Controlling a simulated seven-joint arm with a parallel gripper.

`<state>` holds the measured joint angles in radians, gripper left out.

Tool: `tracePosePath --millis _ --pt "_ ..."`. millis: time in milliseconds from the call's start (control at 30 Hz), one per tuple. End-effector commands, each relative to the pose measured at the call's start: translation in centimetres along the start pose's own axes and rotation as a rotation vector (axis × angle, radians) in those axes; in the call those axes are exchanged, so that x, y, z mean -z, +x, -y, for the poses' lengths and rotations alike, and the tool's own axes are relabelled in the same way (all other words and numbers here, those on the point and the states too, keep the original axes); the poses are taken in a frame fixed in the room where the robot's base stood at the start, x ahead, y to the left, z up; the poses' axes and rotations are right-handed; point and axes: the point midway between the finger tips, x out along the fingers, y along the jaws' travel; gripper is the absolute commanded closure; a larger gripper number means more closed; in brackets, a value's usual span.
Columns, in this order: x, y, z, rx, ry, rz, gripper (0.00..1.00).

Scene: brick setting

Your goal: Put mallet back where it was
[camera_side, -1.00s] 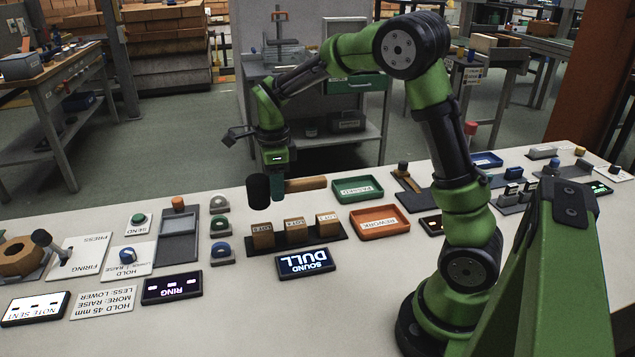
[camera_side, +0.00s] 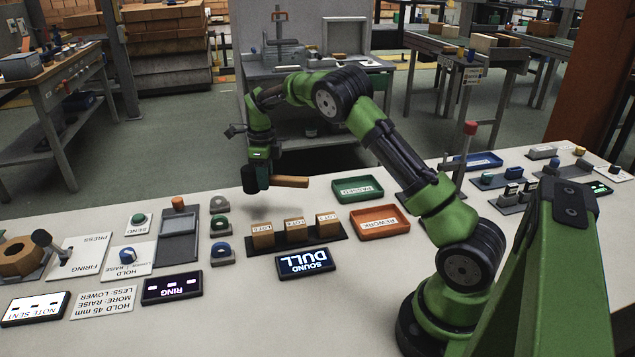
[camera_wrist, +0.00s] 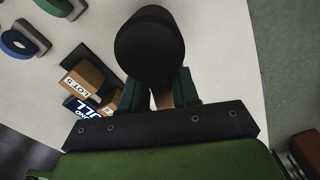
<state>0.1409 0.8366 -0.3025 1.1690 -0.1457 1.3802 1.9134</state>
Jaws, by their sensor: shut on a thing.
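The mallet has a black head (camera_side: 249,180) and a light wooden handle (camera_side: 290,181). My gripper (camera_side: 263,176) is shut on the handle close to the head, and the mallet hangs above the table with its handle pointing right in the side view. In the wrist view the black mallet head (camera_wrist: 149,48) fills the top middle, with the handle between the two green fingers of my gripper (camera_wrist: 160,93). A dark plate (camera_side: 404,196) on the table right of the trays is mostly hidden behind my arm.
Several wooden lot blocks (camera_side: 293,228) stand on a dark rail in front of the mallet. A green tray (camera_side: 357,189) and an orange tray (camera_side: 380,222) lie to the right. A lit display (camera_side: 305,263) reads SOUND DULL. Coloured arches (camera_side: 221,226) stand left of the blocks.

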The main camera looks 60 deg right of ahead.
Motion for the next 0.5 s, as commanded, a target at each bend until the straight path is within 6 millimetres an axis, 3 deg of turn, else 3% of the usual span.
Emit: tracePosePath --millis 500 --pt "0.0 5.6 0.0 0.002 -0.001 0.003 1.0"
